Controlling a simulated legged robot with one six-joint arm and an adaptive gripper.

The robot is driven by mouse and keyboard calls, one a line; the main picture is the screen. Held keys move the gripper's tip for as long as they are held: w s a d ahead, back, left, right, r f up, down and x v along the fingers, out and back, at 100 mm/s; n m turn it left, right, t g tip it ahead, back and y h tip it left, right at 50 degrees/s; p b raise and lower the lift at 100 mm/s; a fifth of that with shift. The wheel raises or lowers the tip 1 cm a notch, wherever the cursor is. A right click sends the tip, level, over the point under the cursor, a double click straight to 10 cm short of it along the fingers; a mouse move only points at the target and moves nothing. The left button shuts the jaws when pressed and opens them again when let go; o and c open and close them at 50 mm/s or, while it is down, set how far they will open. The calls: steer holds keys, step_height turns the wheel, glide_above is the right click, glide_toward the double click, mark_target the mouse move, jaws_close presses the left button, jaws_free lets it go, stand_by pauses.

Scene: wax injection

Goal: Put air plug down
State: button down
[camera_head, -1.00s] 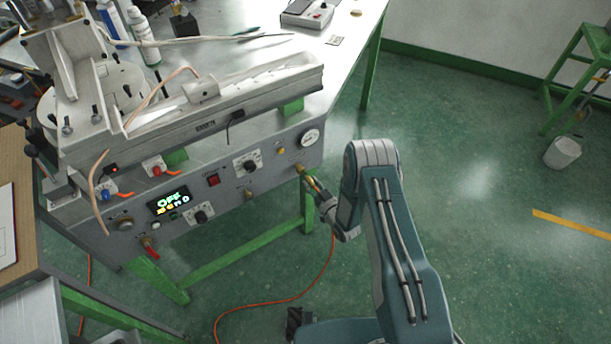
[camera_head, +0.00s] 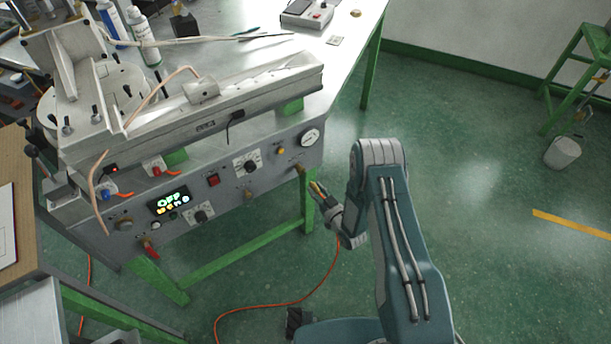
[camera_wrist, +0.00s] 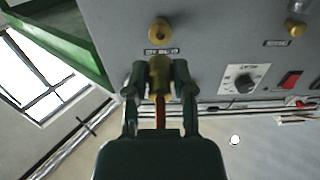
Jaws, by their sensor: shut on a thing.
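My gripper (camera_head: 318,188) is in front of the right end of the machine's grey panel (camera_head: 225,190), a short way off it. In the wrist view the gripper (camera_wrist: 160,75) is shut on the brass air plug (camera_wrist: 159,72), with an orange hose (camera_wrist: 160,110) running back from it between the fingers. The brass air fitting (camera_wrist: 159,31) on the panel is just beyond the plug, with a visible gap between them. In the head view the plug is small and mostly hidden by the fingers.
The wax injection machine (camera_head: 200,125) has knobs, a red switch (camera_head: 213,180) and a gauge (camera_head: 310,137). Green legs (camera_head: 308,205) stand under it. The orange hose (camera_head: 270,305) trails on the floor. Open green floor (camera_head: 480,240) lies to the right.

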steer(key=shift+r, duration=0.1)
stand_by(0.3)
steer(key=s+d+r+m+t+h, duration=0.3)
steer(key=d+r+m+h, duration=0.4)
steer(key=d+r, duration=0.8)
steer(key=s+r+h, duration=0.1)
steer(key=h, duration=0.2)
steer(key=shift+s+r, duration=0.1)
